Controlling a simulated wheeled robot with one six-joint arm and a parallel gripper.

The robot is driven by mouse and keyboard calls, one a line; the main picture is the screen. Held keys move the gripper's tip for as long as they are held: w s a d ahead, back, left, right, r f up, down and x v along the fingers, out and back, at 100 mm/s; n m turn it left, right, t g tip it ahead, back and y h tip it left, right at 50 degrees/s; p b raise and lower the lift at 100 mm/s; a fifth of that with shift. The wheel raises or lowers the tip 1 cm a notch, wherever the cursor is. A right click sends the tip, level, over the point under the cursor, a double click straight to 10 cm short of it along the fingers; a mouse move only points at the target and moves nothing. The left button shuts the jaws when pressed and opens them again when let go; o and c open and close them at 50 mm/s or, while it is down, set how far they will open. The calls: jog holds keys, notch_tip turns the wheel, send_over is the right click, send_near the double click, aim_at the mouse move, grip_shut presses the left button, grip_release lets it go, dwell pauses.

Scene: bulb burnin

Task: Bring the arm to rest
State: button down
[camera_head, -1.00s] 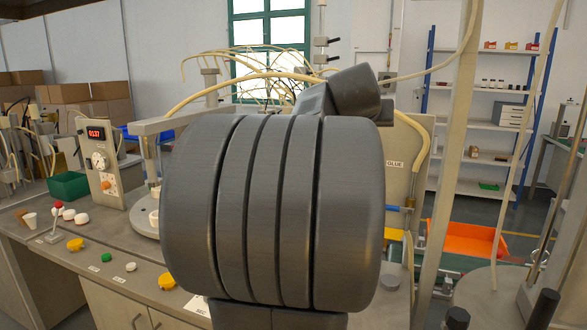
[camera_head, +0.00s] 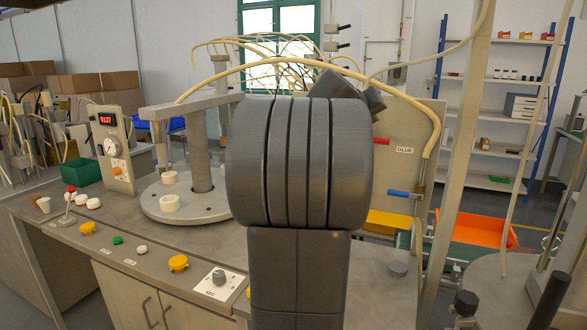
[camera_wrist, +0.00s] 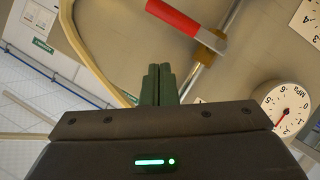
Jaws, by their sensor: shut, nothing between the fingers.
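My arm (camera_head: 298,165) stands in the middle of the head view, its dark grey ribbed joint above an upright link. It hides part of the bench and panel behind it. My gripper (camera_wrist: 160,70) shows in the wrist view with its two dark fingers together and nothing between them. In the head view the gripper is hidden behind my arm. In the wrist view, a red valve handle (camera_wrist: 172,16) on a metal pipe lies above and right of the fingertips. I cannot tell how far apart they are.
A round gauge (camera_wrist: 286,106) is at the right of the wrist view. The bench carries a round turntable (camera_head: 160,208) with white rings, a control box (camera_head: 113,160) and several coloured buttons. An orange bin (camera_head: 478,229) and blue-framed shelves (camera_head: 505,95) stand at the right.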

jog(key=shift+w+a+r+n+h+p, duration=0.15)
jog(key=shift+w+a+n+h, duration=0.2)
jog(key=shift+a+n+h, duration=0.35)
jog(key=shift+w+a+r+n+h+p, duration=0.15)
jog(key=shift+w+a+n+h, duration=0.25)
jog(key=shift+a+n, duration=0.5)
jog(key=shift+s+d, duration=0.1)
jog(key=shift+d+f, duration=0.1)
